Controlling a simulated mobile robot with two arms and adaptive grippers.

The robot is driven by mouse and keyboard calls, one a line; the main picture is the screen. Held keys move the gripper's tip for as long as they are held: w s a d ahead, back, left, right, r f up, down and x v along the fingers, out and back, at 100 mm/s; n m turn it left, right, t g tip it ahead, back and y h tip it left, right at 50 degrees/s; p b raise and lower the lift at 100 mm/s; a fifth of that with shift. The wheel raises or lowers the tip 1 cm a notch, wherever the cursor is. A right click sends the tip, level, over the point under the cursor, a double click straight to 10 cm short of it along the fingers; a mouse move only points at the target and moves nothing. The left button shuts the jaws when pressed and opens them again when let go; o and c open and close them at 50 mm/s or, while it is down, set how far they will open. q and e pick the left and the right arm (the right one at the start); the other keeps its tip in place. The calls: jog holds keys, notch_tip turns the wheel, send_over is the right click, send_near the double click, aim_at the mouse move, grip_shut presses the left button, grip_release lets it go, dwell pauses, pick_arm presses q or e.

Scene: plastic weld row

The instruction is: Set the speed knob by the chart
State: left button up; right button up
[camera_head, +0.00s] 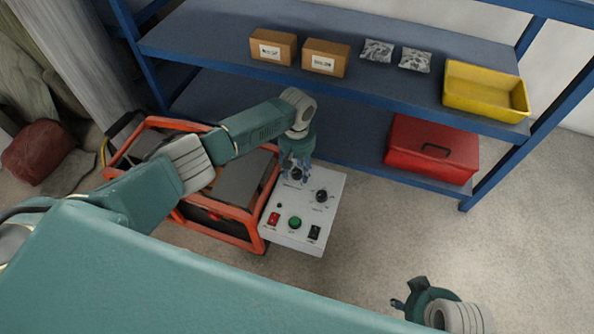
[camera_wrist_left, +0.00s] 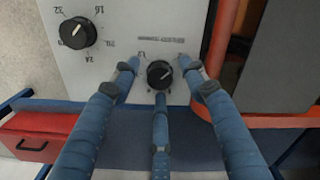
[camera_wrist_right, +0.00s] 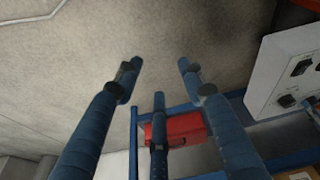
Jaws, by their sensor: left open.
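A light grey control panel (camera_head: 283,232) stands beside an orange-framed machine. It carries two black knobs with printed scales. One knob (camera_wrist_left: 159,74) lies between the spread fingertips of my left gripper (camera_wrist_left: 160,75), which is open around it; I cannot tell whether any finger touches it. The other knob (camera_wrist_left: 78,32), numbered around its rim, is free and also shows in the head view (camera_head: 321,196). In the head view my left gripper (camera_head: 296,170) partly covers the nearer-to-shelf knob. My right gripper (camera_wrist_right: 160,75) is open and empty over bare floor. I cannot make out a chart.
The panel also has a red switch (camera_head: 274,218), a green button (camera_head: 295,222) and a black switch (camera_head: 314,232). A blue shelf (camera_head: 200,35) behind holds cardboard boxes, small bags and a yellow bin (camera_head: 485,91). A red toolbox (camera_head: 430,150) sits low. Floor right of the panel is clear.

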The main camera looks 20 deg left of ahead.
pick_arm(q)
jog(key=shift+f, duration=0.15)
grip_shut()
